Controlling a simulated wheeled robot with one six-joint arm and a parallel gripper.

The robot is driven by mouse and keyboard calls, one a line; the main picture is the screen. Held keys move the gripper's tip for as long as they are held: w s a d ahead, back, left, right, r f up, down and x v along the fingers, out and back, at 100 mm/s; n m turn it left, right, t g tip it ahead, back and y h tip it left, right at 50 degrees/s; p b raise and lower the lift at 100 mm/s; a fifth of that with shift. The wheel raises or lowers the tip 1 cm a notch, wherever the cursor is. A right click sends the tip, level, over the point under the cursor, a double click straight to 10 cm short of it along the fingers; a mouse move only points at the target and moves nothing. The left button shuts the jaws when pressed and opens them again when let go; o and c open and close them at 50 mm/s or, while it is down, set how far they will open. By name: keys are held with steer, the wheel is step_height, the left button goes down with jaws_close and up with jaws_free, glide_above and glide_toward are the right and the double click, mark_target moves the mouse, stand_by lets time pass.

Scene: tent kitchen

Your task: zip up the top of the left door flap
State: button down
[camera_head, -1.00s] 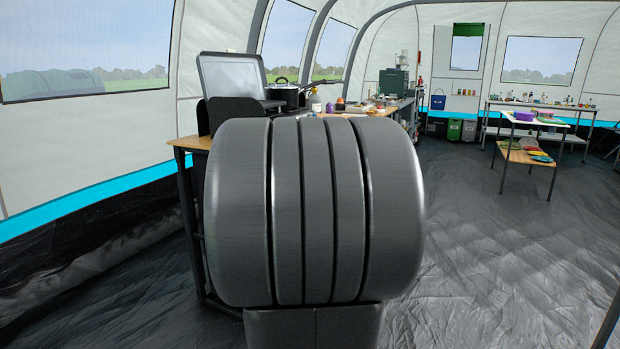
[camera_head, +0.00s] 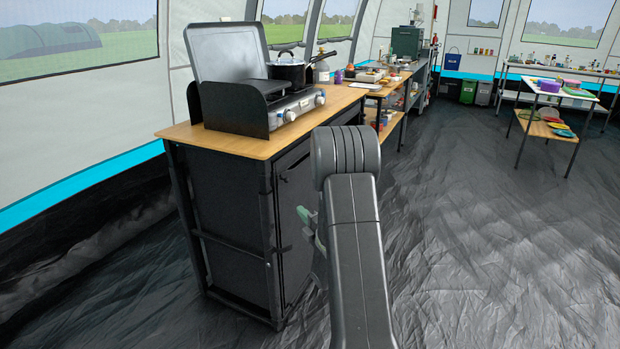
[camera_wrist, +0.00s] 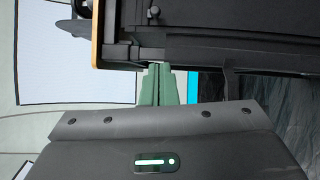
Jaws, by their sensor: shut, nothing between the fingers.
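The kitchen unit (camera_head: 222,205) stands left of my arm, with black fabric sides and a wooden top. Its front face, turned to the right, has a black fabric flap (camera_head: 292,200) with a seam near the top. I cannot make out the zip slider. My gripper (camera_head: 303,213) has green fingers and shows just left of my arm, close to that front face. In the wrist view, my gripper (camera_wrist: 157,68) is shut and empty, its tips near the unit's dark frame (camera_wrist: 122,52) and wooden edge (camera_wrist: 97,35). Whether the tips touch it I cannot tell.
A camping stove (camera_head: 235,100) with raised lid and a black pot (camera_head: 291,70) stand on the unit. More shelving (camera_head: 385,100) runs behind it. A small table (camera_head: 545,110) stands at the far right. The dark floor (camera_head: 480,230) on the right is clear.

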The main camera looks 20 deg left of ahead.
mark_target(285, 180)
steer(key=w+d+x, duration=0.1)
steer(key=w+x, duration=0.1)
steer(key=x, duration=1.1)
steer(key=shift+d+r+b, duration=0.25)
steer(key=shift+r+b, duration=0.1)
steer(key=shift+b, duration=0.1)
